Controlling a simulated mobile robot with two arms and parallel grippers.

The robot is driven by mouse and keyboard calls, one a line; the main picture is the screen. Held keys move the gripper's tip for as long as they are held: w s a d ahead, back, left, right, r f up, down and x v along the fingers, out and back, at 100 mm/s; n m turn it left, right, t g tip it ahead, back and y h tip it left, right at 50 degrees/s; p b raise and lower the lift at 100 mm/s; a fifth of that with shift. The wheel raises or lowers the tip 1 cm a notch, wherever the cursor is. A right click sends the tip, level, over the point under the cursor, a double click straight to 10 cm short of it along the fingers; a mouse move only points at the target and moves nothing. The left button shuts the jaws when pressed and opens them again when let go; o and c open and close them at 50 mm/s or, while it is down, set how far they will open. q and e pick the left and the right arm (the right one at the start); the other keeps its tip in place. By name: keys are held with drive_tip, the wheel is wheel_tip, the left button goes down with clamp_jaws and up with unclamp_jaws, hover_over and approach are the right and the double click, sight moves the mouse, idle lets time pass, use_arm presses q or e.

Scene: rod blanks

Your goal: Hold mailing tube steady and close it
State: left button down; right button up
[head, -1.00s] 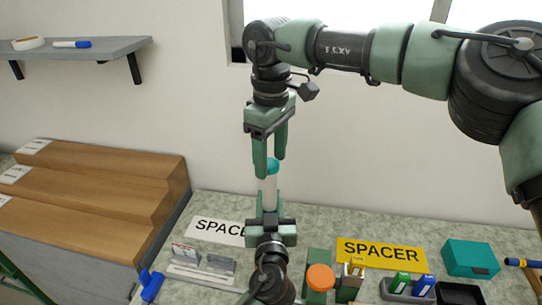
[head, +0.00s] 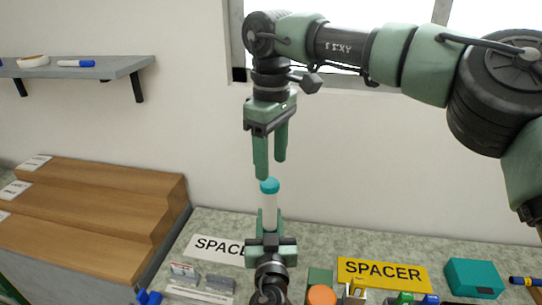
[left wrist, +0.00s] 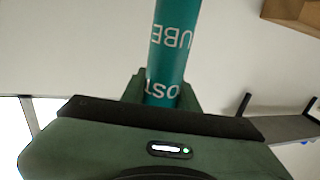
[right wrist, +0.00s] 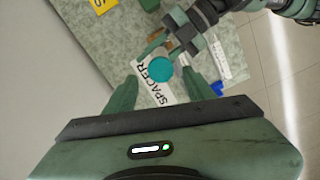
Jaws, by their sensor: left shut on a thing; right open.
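The mailing tube (head: 270,212) stands upright with a teal cap (head: 270,186) on its top end. My left gripper (head: 268,228) is shut around the tube below the cap. In the left wrist view the tube (left wrist: 172,45) is teal with white lettering. My right gripper (head: 271,169) is open and empty, pointing down just above the cap and apart from it. In the right wrist view the cap (right wrist: 161,70) shows between the open fingers. The join of cap and tube is too small to judge.
The bench holds a white SPACER sign (head: 216,248), a yellow SPACER sign (head: 384,273), a teal box (head: 474,278) and an orange round lid (head: 321,296). Wooden steps (head: 95,210) stand left. A wall shelf (head: 85,67) hangs upper left.

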drive_tip(key=n, duration=0.7)
drive_tip(key=shift+a+r, duration=0.15)
drive_tip(key=shift+r, duration=0.05)
drive_tip(key=n, duration=0.7)
drive_tip(key=shift+a+r+n, duration=0.1)
drive_tip(key=shift+r+n, duration=0.15)
drive_tip(key=shift+n, duration=0.05)
drive_tip(key=n, duration=0.7)
drive_tip(key=shift+r, duration=0.25)
drive_tip(key=n, duration=0.7)
drive_tip(key=shift+r+n, duration=0.2)
drive_tip(key=shift+n, duration=0.2)
drive_tip(key=n, duration=0.5)
drive_tip(key=shift+r, duration=0.15)
drive_tip(key=n, duration=0.7)
drive_tip(key=shift+w+r, duration=0.1)
drive_tip(key=shift+r, duration=0.1)
drive_tip(key=n, duration=0.7)
drive_tip(key=shift+r, duration=0.2)
drive_tip(key=n, duration=0.5)
drive_tip(key=shift+r, duration=0.15)
